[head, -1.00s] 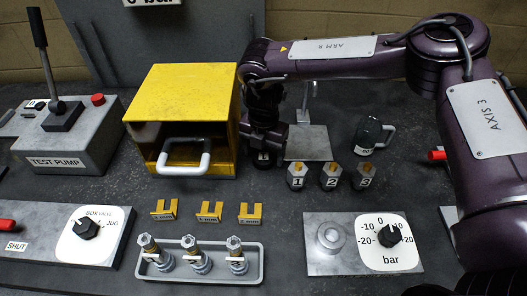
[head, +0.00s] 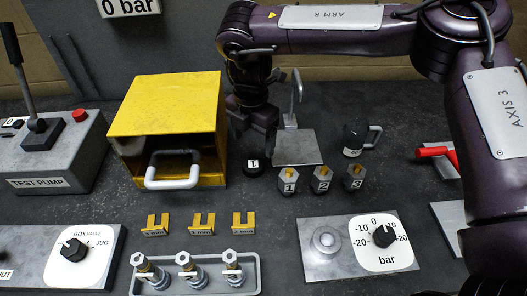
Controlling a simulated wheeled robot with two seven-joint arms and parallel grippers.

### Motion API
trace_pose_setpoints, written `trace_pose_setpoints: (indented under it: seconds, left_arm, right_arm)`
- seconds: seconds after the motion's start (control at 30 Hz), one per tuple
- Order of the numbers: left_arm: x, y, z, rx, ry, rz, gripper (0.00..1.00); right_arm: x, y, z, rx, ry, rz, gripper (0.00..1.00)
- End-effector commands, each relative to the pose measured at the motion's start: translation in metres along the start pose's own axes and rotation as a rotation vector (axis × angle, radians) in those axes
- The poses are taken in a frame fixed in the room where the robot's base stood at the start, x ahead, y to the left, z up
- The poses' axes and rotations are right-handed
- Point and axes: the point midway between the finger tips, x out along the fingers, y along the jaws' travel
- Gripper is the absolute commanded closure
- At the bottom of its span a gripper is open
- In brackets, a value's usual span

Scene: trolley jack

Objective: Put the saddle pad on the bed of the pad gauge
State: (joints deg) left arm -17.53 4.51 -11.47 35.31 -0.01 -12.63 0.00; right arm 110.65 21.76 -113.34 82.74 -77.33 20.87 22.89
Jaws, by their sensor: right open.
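A small dark round pad with a white label (head: 253,166), which looks like the saddle pad, lies on the bench just right of the yellow box. My right gripper (head: 256,138) points down just above and behind it, open, with nothing seen between its fingers. The pad appears apart from the fingers. A flat grey plate with an upright post (head: 300,148), which looks like the pad gauge and its bed, stands just right of the gripper. Its bare surface shows no pad on it. My left gripper is out of view.
The open yellow box (head: 165,105) stands close left of the gripper. Several numbered hex pieces (head: 288,182) stand in front of the plate, and a dark jug (head: 354,138) is to its right. Yellow slotted gauges (head: 203,224) and a bolt tray (head: 196,288) lie nearer.

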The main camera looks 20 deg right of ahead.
Motion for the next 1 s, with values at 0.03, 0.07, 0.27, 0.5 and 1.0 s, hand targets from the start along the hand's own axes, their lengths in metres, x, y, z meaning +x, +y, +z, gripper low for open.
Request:
trace_pose_setpoints:
  seconds: [0.03,0.07,0.27,0.5,1.0]
  left_arm:
    - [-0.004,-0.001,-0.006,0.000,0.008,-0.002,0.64]
    - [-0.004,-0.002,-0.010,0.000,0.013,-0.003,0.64]
    - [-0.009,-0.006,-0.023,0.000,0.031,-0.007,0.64]
    - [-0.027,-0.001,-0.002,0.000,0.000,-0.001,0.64]
    - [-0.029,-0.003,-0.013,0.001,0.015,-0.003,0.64]
  right_arm:
    - [0.004,0.001,-0.005,0.022,0.002,-0.001,0.22]
    - [0.007,0.002,-0.006,0.034,0.002,-0.001,0.22]
    - [0.030,0.003,-0.007,0.045,0.002,0.000,0.22]
    - [0.060,0.006,-0.004,0.043,0.000,-0.002,0.22]
    - [0.086,0.007,-0.004,0.044,0.001,0.002,0.30]
